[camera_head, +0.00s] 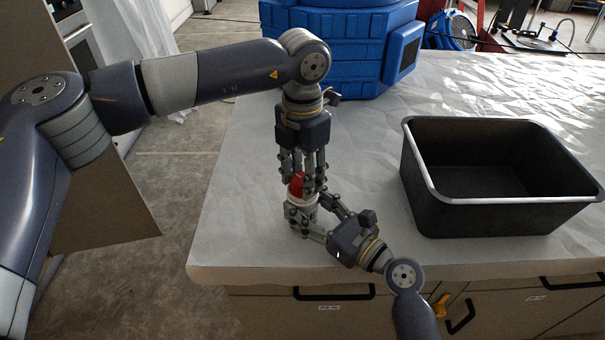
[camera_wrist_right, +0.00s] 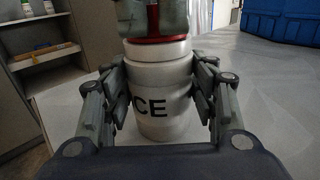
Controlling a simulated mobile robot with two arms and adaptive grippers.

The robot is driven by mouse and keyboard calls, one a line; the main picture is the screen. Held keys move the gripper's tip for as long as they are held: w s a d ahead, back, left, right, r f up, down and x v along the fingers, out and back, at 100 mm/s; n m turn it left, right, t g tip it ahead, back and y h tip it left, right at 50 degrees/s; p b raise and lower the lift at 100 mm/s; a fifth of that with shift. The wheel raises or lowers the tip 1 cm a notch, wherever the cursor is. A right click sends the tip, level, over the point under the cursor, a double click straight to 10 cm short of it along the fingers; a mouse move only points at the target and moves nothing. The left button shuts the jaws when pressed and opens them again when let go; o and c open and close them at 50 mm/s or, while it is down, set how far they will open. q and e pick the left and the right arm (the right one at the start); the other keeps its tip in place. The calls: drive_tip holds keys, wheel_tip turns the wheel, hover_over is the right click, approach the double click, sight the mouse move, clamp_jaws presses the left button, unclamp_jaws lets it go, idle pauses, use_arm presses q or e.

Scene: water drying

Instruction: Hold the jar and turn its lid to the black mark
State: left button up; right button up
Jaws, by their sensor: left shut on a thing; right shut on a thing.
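The white jar (camera_wrist_right: 165,122) stands upright on the table, with the black letters "CE" facing the right wrist camera. In the head view only slivers of the jar (camera_head: 297,228) show between fingers. Its red lid (camera_head: 296,186) is mostly covered; a red part also shows at the top of the right wrist view (camera_wrist_right: 155,41). My left gripper (camera_head: 304,180) points straight down from above and is shut on the lid. My right gripper (camera_head: 308,222) comes in from the lower right and is shut around the jar body. I cannot see the black mark.
A black open bin (camera_head: 412,180) with a pale rim stands on the right of the covered table (camera_head: 255,180). A large blue container (camera_head: 340,50) is behind my left gripper. The table's front and left edges are close to the jar. Drawers lie below.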

use_arm(q)
drive_tip(key=shift+m, duration=0.4)
drive_tip(key=m, duration=0.3)
drive_tip(key=shift+m, duration=0.3)
drive_tip(key=m, duration=0.4)
drive_tip(key=shift+m, duration=0.3)
drive_tip(key=o, duration=1.1)
drive_tip(key=shift+c, duration=0.2)
wheel_tip(320, 180, up, 12)
